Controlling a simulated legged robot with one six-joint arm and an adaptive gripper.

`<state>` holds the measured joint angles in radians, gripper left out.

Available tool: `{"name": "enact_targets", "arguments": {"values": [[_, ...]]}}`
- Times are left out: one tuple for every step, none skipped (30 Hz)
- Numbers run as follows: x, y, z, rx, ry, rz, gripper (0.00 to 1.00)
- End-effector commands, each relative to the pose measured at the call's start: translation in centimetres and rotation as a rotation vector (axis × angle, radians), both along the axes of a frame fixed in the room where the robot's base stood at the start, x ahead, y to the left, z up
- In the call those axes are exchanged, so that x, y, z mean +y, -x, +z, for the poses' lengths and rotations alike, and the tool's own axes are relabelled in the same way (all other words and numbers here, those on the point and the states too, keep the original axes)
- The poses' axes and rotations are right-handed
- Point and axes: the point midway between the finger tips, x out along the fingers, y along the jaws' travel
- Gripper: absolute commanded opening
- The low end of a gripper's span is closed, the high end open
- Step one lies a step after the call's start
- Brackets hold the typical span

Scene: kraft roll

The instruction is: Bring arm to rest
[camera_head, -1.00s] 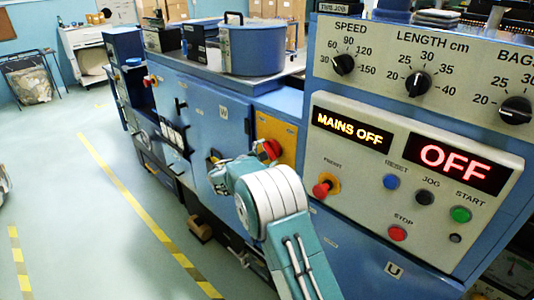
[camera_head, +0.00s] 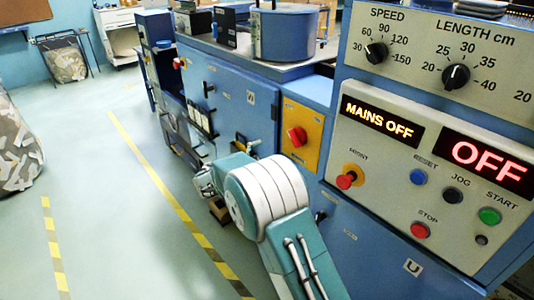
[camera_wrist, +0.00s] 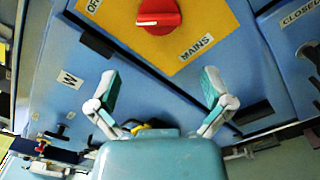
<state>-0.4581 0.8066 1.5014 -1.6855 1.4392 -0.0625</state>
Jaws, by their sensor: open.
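My arm reaches forward along the right-hand blue machine in the head view. In the wrist view my gripper (camera_wrist: 160,98) is open and empty, its two fingers spread apart. Beyond the fingers is the red mains switch (camera_wrist: 158,15) on a yellow plate (camera_wrist: 205,45), clear of both fingers. In the head view the red switch (camera_head: 297,136) shows just above my arm. My gripper's fingers are mostly hidden behind my arm there. The left display (camera_head: 382,120) reads MAINS OFF and the right display (camera_head: 487,163) reads OFF.
The control panel (camera_head: 410,215) with buttons and knobs stands close on the right. The green floor (camera_head: 100,200) on the left is open, with yellow striped lines and a patterned bulky object (camera_head: 15,150) at the edge.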

Motion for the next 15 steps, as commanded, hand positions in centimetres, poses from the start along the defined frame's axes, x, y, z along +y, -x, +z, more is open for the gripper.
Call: {"name": "enact_targets", "arguments": {"values": [[0.0, 0.0, 0.0, 0.0, 0.0, 0.0, 1.0], [0.0, 0.0, 0.0, 0.0, 0.0, 0.0, 1.0], [0.0, 0.0, 0.1, 0.0, -0.002, -0.001, 1.0], [-0.2, 0.1, 0.2, 0.0, -0.007, -0.006, 1.0], [-0.5, 0.3, 0.5, 0.0, -0.016, -0.012, 1.0], [-1.0, 0.6, 1.0, 0.0, -0.036, -0.026, 1.0], [-1.7, 1.0, 1.4, 0.002, -0.058, -0.042, 1.0], [-2.4, 1.5, 2.0, 0.002, -0.084, -0.06, 1.0], [-3.5, 2.3, 2.7, 0.004, -0.127, -0.087, 1.0], [-4.3, 3.0, 3.3, 0.006, -0.163, -0.11, 1.0], [-5.2, 3.8, 3.9, 0.007, -0.2, -0.132, 1.0], [-6.3, 4.9, 4.6, 0.008, -0.25, -0.162, 1.0], [-7.1, 5.7, 5.0, 0.009, -0.288, -0.184, 1.0], [-7.8, 6.5, 5.4, 0.008, -0.328, -0.206, 1.0], [-8.7, 7.7, 6.0, 0.006, -0.377, -0.234, 1.0]]}}
